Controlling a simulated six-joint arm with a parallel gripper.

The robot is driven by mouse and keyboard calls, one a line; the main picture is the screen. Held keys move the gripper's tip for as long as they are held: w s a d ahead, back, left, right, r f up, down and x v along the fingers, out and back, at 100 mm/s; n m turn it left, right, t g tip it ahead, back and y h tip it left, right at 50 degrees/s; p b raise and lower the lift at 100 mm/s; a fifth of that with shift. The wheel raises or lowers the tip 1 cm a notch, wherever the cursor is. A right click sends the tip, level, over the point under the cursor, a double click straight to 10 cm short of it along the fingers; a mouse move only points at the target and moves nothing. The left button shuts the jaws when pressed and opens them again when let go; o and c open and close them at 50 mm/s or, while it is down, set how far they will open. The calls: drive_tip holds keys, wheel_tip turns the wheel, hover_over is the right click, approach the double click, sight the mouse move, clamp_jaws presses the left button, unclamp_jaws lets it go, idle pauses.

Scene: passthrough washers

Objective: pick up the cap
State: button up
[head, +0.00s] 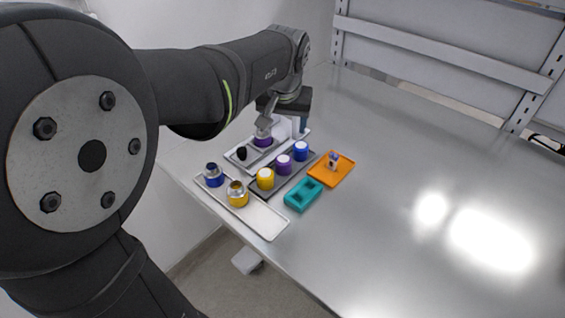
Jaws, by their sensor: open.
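My gripper (283,121) is open above the far end of the trays, seen small and partly hidden by its own body. Below its left finger is a purple jar-like piece (263,141) with a silvery top; I cannot tell whether they touch. Several pieces could be the cap, and I cannot tell which one is meant. A yellow piece (265,179), a purple piece (284,166) and a blue piece (301,151), all with pale tops, stand in a row on a dark tray (256,192). A small black piece (241,153) sits on the far light tray (232,158).
A blue jar (213,176) and a yellow jar (238,194) with metal necks stand on the near white tray (266,221). A teal holder (303,194) and an orange tray (345,172) with a small piece (333,161) lie to the right. The metal table is clear further right.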

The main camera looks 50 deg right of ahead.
drive_tip(key=a+n, duration=0.1)
drive_tip(key=h, duration=0.1)
approach(283, 159)
drive_tip(key=shift+n+t, duration=0.3)
drive_tip(key=x, duration=0.5)
drive_tip(key=shift+s+d, duration=0.1)
drive_tip(key=shift+d, duration=0.2)
drive_tip(key=shift+a+x, duration=0.15)
drive_tip(key=shift+x, duration=1.2)
drive_tip(key=shift+a+x, duration=0.1)
drive_tip(key=shift+x, duration=1.3)
drive_tip(key=shift+s+f, duration=0.1)
drive_tip(key=shift+s, duration=0.1)
drive_tip(key=c, duration=1)
drive_tip(key=shift+c, duration=0.2)
